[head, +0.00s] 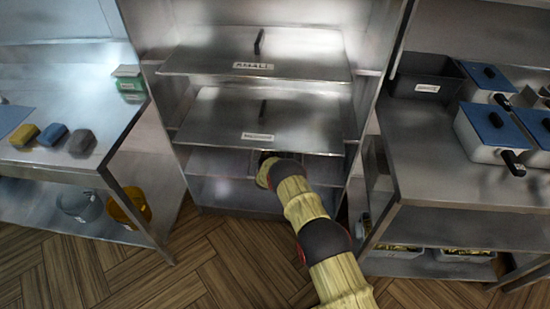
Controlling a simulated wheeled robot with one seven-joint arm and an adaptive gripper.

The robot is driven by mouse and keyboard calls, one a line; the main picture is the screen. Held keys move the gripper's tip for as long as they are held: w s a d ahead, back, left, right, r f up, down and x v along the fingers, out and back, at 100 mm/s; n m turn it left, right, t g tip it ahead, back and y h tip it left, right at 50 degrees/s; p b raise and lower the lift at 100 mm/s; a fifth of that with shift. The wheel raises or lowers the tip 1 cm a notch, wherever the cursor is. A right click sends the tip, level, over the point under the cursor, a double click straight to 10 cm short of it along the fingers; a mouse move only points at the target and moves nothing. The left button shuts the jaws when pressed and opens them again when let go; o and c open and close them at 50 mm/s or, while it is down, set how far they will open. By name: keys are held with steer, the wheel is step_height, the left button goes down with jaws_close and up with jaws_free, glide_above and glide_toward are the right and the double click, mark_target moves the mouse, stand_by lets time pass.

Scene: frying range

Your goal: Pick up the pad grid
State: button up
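My arm reaches into the middle steel rack, and its end with my gripper (267,160) is at the lower shelf, just under the front edge of the shelf above. The fingers are hidden by the wrist and that shelf, so I cannot tell if they are open or hold anything. A dark, flat thing (291,155) shows partly beside the wrist on the lower shelf. It may be the pad grid, but it is too small and too covered to be sure.
Two steel shelves with labels and black handles (258,135) sit above my wrist. The left table (40,178) bears yellow, blue and grey pads (53,136). The right counter (415,165) holds blue-lidded fryers (490,125) and a dark bin (426,78). Buckets (128,208) stand below left.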

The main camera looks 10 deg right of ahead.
steer(key=shift+w, duration=0.15)
steer(key=shift+c, duration=1.3)
jaws_close()
steer(key=shift+r, duration=0.15)
